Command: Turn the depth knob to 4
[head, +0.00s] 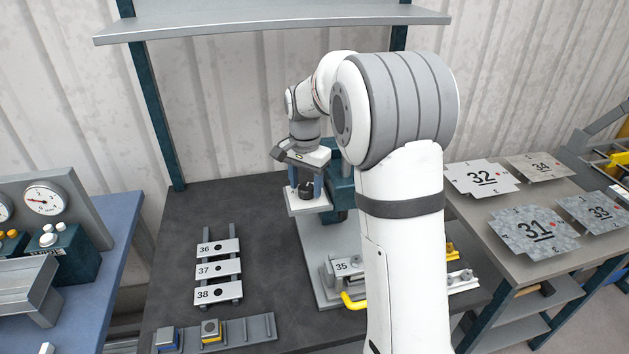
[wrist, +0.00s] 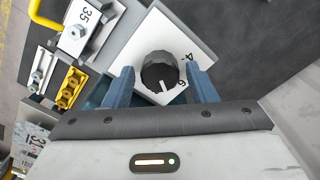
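The depth knob (wrist: 159,70) is black and ribbed, with a white pointer line, on a white dial plate (wrist: 150,40). In the wrist view the pointer faces down and slightly right, near a mark that looks like 6; a 4 shows above that mark. Other marks are hidden or unreadable. My gripper (wrist: 158,72) is open, its blue fingers on either side of the knob with a gap on each side. In the head view my gripper (head: 306,182) points down over the knob (head: 306,193) and the dial plate (head: 308,207).
Plates 36, 37 and 38 (head: 218,270) lie on a rack to the left. Plate 35 (head: 342,267) and a yellow handle (head: 353,300) are in front of the dial. Metal sheets (head: 480,178) lie on the right table. A shelf (head: 270,22) hangs above.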

